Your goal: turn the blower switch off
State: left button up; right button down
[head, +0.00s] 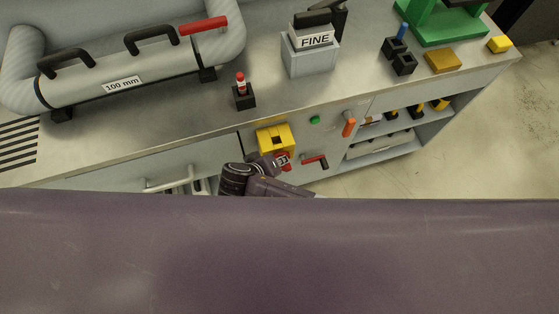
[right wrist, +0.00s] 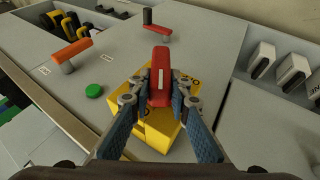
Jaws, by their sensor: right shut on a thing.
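The yellow switch box (head: 272,135) sits on the grey front panel of the bench. It also shows in the right wrist view (right wrist: 158,132), below and behind my fingers. A red switch handle (right wrist: 160,68) with a pale mark on it stands out over the box. My right gripper (right wrist: 161,88) is shut on this red handle, with one finger on each side of it. In the head view my right gripper (head: 283,161) is at the lower edge of the yellow box. The handle's base is partly hidden by the fingers. My left gripper is not in view.
Beside the box are a green button (head: 315,120), an orange lever (head: 348,127) and another red handle (head: 314,160). An open shelf (head: 372,152) is to the right. A grey pipe (head: 130,75) marked 100 mm and a FINE block (head: 311,55) stand on the bench top.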

jog(key=shift+a+h, duration=0.1)
jog(key=shift+h, duration=0.4)
jog(key=c, duration=1.8)
grip_release()
notch_tip(320, 180, up, 10)
jog(key=shift+f, duration=0.1)
